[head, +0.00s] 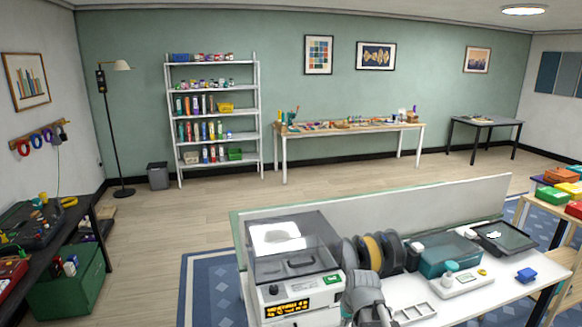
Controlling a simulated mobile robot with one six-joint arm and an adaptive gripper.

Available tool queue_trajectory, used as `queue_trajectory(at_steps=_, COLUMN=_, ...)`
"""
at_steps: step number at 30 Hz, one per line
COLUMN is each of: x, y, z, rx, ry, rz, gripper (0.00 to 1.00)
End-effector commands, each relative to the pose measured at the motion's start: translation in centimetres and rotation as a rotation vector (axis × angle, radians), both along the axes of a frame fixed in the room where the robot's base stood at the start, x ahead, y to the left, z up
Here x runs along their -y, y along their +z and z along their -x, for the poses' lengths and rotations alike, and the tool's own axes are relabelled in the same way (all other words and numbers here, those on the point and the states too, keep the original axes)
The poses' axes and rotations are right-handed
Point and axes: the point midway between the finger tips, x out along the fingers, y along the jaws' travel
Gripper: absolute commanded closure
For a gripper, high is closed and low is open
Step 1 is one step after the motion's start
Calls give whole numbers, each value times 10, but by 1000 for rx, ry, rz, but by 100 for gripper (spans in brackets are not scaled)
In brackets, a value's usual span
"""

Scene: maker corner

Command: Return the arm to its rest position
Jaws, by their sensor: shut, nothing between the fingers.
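A rounded grey part of my arm rises at the bottom edge of the head view, in front of the white workbench (405,290). It covers part of the bench front and the right side of the machine there. My gripper and its fingertips do not show in this view, so I cannot see where they are or whether they touch anything.
A dark table (25,225) is left. Wooden floor (200,215) beyond is clear.

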Motion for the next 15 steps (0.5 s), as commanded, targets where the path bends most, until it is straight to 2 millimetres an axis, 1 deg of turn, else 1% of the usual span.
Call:
queue_trajectory(at_steps=1, x=2, y=-2, z=29, rx=-45, ry=22, rz=28, gripper=100)
queue_trajectory(at_steps=3, x=7, y=-4, z=54, rx=-103, ry=46, rz=64, gripper=100)
queue_trajectory(at_steps=6, x=11, y=-5, z=80, rx=-166, ry=72, rz=101, gripper=100)
queue_trajectory(at_steps=10, x=13, y=-6, z=96, rx=-207, ry=88, rz=123, gripper=100)
queue_trajectory(at_steps=15, x=13, y=-6, z=97, rx=-215, ry=91, rz=128, gripper=100)
